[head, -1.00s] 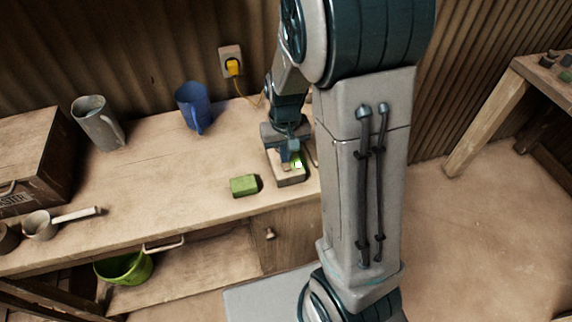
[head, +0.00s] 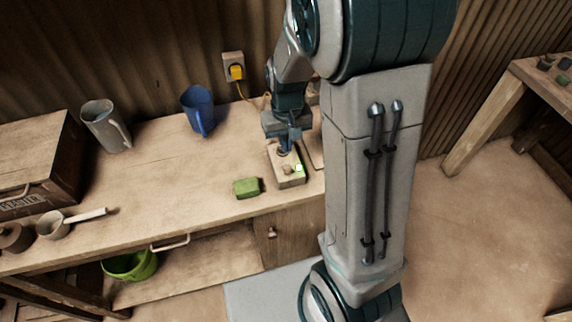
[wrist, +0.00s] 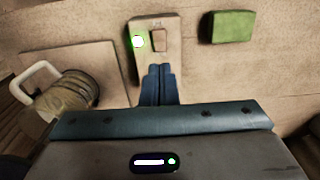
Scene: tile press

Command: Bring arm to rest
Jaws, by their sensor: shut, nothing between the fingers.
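My gripper (head: 286,147) is shut and empty above the workbench. In the wrist view its blue fingers (wrist: 158,72) are together, beside a small box (wrist: 143,24) with a lit green lamp (wrist: 138,41) and a tan block or button (wrist: 159,40). In the head view the box (head: 291,181) lies just below the fingers, its lamp also glowing. I cannot tell whether the fingertips touch it. My upper arm hides the bench's right end in the head view.
A green block (head: 246,188) lies left of the box; it also shows in the wrist view (wrist: 233,27). A blue jug (head: 198,108) and a grey jug (head: 104,127) stand farther back.

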